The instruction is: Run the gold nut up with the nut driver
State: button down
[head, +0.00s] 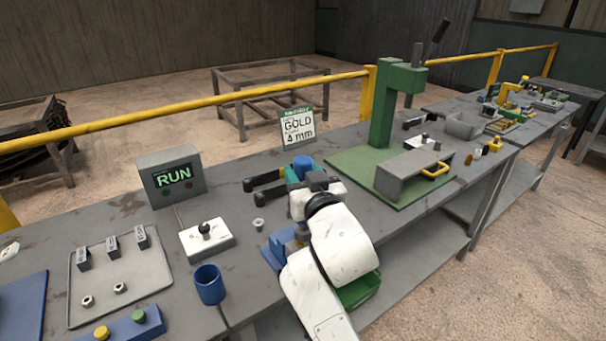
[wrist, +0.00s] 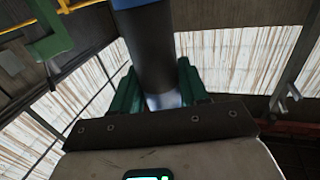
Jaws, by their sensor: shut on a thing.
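My gripper (head: 292,178) is over the bench in front of the sign. In the wrist view its green fingers (wrist: 160,90) are shut on the nut driver (wrist: 148,45), a dark cylinder with a blue part at the top and a pale, shiny lower part. In the head view the driver shows only as a blue end (head: 302,165) beside my gripper; the rest is hidden. A small silvery piece (head: 259,224) stands on the bench left of my arm. I cannot make out the gold nut.
A box reading RUN (head: 172,180) and a white switch box (head: 207,238) stand to the left. A blue cup (head: 210,285) and a grey tray (head: 150,270) with small nuts are nearer. A green press (head: 390,120) stands right. A blue fixture (head: 275,250) is partly behind my arm.

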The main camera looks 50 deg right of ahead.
aim_at(303, 159)
jog(key=shift+f+b, duration=0.6)
jog(key=shift+f, duration=0.1)
dwell(1.2)
jog(key=shift+r, duration=0.1)
jog(key=shift+r+p, duration=3)
jog(key=shift+r, duration=0.55)
jog(key=shift+f, duration=0.1)
